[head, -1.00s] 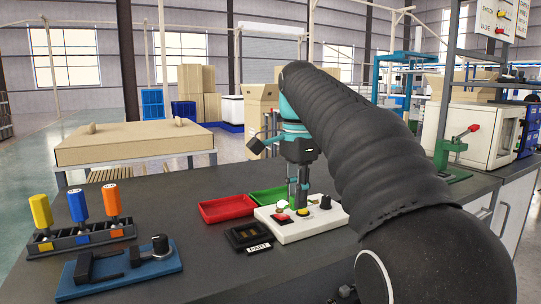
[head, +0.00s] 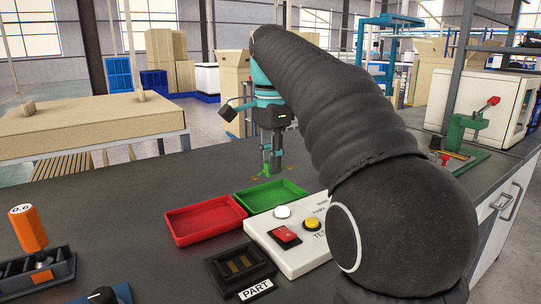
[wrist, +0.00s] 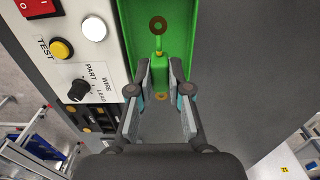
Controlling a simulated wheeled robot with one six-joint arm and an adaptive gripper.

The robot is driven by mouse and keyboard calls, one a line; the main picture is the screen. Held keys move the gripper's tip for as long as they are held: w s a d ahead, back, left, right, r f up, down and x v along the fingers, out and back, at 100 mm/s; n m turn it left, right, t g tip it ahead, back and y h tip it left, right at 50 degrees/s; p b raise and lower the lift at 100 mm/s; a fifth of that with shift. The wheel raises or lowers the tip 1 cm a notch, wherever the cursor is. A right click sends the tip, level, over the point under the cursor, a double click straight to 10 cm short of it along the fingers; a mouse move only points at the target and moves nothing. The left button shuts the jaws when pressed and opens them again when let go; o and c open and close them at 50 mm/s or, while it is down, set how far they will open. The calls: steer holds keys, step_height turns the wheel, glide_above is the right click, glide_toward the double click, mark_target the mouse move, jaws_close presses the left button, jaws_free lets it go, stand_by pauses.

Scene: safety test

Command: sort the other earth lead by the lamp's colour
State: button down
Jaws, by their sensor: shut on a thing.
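My gripper (head: 272,170) is shut on a green earth lead (wrist: 160,72) with a copper-coloured ring lug. In the wrist view the lead lies between the fingertips and overlaps the green tray (wrist: 135,10). In the head view my gripper shows at the far edge of the green tray (head: 277,199); its height is unclear. The red tray (head: 205,222) is left of the green one and looks empty. The white tester (head: 325,260) carries a lamp (head: 283,212) that looks white, a red switch (head: 284,236) and a yellow button (head: 312,224). Its knob (wrist: 79,90) shows in the wrist view.
A black block (head: 240,268) labelled PART stands in front of the tester. An orange handle marked 0.6 (head: 28,228) stands in a rack at left. A green clamp with a red knob (head: 468,127) is at the right rear. The worktop left of the red tray is clear.

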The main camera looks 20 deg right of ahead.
mark_target(270, 176)
steer(key=shift+f+b, duration=1.35)
steer(key=shift+f, duration=0.75)
steer(key=shift+s+a+f, duration=0.1)
steer(key=shift+a+f, duration=0.05)
steer(key=shift+f, duration=0.05)
steer(key=shift+f, duration=0.7)
stand_by(0.8)
steer(key=c, duration=1)
jaws_free()
steer(key=shift+r, duration=0.1)
